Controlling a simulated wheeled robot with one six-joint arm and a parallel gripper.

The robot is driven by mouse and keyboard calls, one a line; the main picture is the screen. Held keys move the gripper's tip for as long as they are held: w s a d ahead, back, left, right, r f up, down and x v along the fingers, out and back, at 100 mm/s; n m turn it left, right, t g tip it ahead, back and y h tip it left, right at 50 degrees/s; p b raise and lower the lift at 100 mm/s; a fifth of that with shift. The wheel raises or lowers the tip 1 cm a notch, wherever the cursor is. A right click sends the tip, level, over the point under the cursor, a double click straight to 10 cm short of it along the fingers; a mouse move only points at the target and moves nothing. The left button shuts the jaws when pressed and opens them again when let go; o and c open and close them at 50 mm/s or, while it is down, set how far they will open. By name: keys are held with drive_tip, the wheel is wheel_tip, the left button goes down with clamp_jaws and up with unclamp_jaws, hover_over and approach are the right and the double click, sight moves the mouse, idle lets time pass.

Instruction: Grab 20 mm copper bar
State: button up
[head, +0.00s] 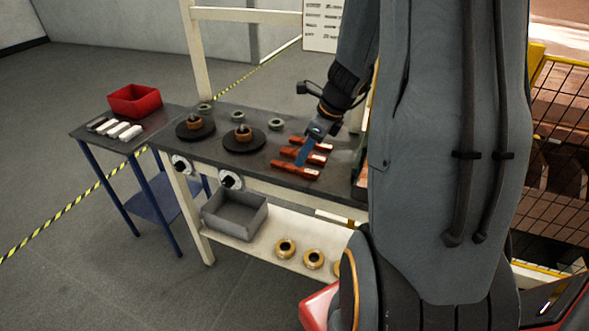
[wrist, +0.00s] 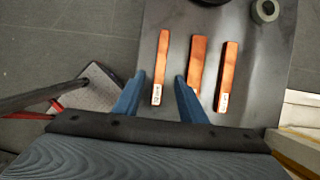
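Three copper bars lie side by side on the dark bench top. In the wrist view they are a narrow left bar (wrist: 161,62), a wider middle bar (wrist: 197,62) and a right bar (wrist: 228,72). The left and right bars carry small white labels that I cannot read surely; the middle bar's near end is partly hidden by a finger. Which bar is 20 mm I cannot tell. My gripper (wrist: 157,78) is open, its blue fingers on either side of the left bar in the picture. In the head view my gripper (head: 301,161) hangs over the bars (head: 283,167).
Black discs with copper coils (head: 243,145) and grey rings stand left of the bars on the bench. A side table holds a red bin (head: 135,100) and white blocks (head: 122,131). A grey bin (head: 235,214) and brass rings (head: 286,248) are on the lower shelf.

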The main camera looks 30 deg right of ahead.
sight(295, 169)
drive_tip(key=x, duration=0.5)
drive_tip(key=shift+w, duration=0.1)
clamp_jaws()
